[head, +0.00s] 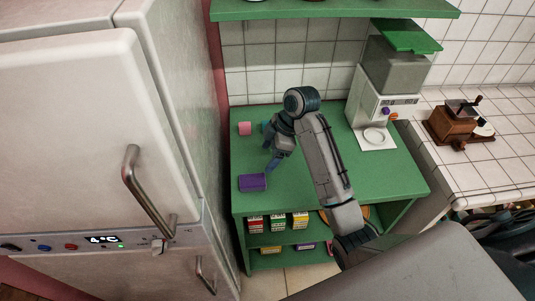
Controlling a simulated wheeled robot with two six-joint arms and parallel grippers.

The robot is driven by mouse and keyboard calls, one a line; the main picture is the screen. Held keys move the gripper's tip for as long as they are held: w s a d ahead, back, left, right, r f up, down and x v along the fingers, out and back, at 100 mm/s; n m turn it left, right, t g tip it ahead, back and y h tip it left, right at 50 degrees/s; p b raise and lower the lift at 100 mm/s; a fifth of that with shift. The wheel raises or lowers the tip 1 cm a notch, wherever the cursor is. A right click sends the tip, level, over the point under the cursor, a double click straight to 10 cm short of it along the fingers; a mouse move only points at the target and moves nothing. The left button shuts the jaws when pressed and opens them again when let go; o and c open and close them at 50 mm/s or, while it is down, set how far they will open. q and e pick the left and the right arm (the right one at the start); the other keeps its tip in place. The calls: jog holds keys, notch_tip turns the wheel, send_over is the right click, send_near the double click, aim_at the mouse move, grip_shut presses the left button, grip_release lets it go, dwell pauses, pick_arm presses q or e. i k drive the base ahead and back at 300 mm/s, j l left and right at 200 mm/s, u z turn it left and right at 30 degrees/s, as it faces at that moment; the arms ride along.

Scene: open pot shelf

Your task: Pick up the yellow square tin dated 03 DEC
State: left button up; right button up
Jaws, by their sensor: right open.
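A small yellow item (270,250) shows on the lowest level of the green shelf unit, partly under the level above. It may be a square tin, but its shape is hard to tell and I cannot read any date on it. My right gripper (271,164) is open, with blue fingertips pointing down over the shelf unit's green top (310,195). My left gripper is not in view.
Several small boxes (278,223) stand on the middle level. A white machine (385,95) stands at the back right of the green top. A wooden grinder (455,124) is on the tiled counter. A fridge (90,130) borders the left.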

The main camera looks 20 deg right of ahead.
aim_at(300, 220)
jog(key=z, duration=0.8)
